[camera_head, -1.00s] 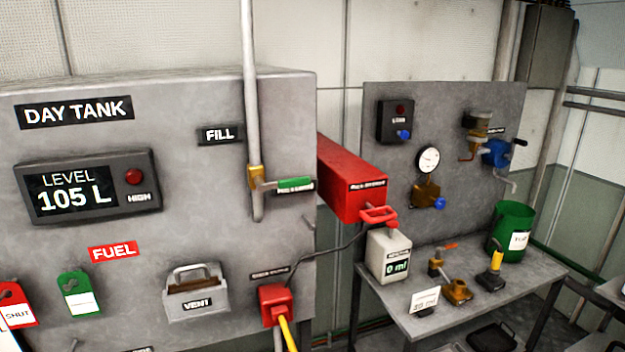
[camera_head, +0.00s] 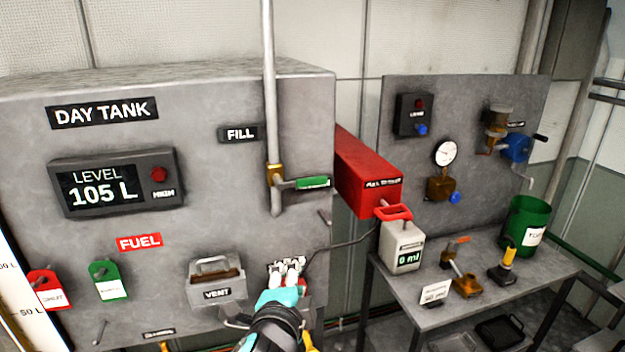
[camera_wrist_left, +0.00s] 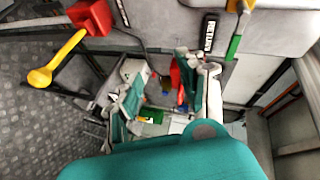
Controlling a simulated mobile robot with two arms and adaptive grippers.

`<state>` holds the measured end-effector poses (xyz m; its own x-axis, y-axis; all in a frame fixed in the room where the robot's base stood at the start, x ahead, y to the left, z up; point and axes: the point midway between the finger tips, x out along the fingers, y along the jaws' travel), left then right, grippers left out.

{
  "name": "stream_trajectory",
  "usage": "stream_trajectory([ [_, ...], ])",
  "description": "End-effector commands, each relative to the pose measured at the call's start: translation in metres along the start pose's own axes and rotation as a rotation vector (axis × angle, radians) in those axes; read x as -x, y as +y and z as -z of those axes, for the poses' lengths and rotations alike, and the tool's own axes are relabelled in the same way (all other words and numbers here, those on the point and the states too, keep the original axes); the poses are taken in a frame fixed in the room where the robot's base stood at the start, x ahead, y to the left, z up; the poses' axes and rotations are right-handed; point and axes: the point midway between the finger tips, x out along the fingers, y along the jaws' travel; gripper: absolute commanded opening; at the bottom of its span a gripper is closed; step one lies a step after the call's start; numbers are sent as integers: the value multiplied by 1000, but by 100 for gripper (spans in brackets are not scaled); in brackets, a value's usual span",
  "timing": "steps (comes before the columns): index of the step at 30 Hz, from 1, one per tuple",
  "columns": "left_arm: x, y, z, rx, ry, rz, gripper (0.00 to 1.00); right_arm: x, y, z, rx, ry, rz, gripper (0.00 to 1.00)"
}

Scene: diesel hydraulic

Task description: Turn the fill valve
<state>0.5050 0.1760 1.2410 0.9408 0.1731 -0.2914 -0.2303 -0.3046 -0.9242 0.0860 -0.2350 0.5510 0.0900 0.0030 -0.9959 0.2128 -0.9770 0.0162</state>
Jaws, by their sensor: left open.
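The fill valve (camera_head: 274,172) is a brass body on the vertical pipe at the right of the day tank's front, below the FILL label (camera_head: 239,133). Its green handle (camera_head: 312,183) points right, roughly level. My left gripper (camera_head: 288,272) is below the valve in the head view, apart from the handle, in front of the tank's lower right. Its fingers are spread with nothing between them in the wrist view (camera_wrist_left: 168,95). My right gripper is not in view.
A red box (camera_wrist_left: 92,16) with a yellow lever (camera_wrist_left: 58,62) is near the left gripper, mostly hidden behind it in the head view. A long red box (camera_head: 365,175) juts out right of the tank. A bench (camera_head: 440,310) with a white canister (camera_head: 401,248) stands further right.

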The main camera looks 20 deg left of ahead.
Motion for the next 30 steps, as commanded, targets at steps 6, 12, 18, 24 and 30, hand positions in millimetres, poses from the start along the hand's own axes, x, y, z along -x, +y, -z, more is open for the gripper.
stream_trajectory([
  [6,11,-80,33,-223,22,257,40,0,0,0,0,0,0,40],
  [12,7,-96,38,-264,15,298,40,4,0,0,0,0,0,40],
  [18,-26,-108,40,-263,13,297,40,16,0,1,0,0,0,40],
  [24,-68,-121,42,-261,14,295,40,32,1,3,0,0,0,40],
  [30,-109,-133,45,-259,15,294,40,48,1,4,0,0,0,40],
])
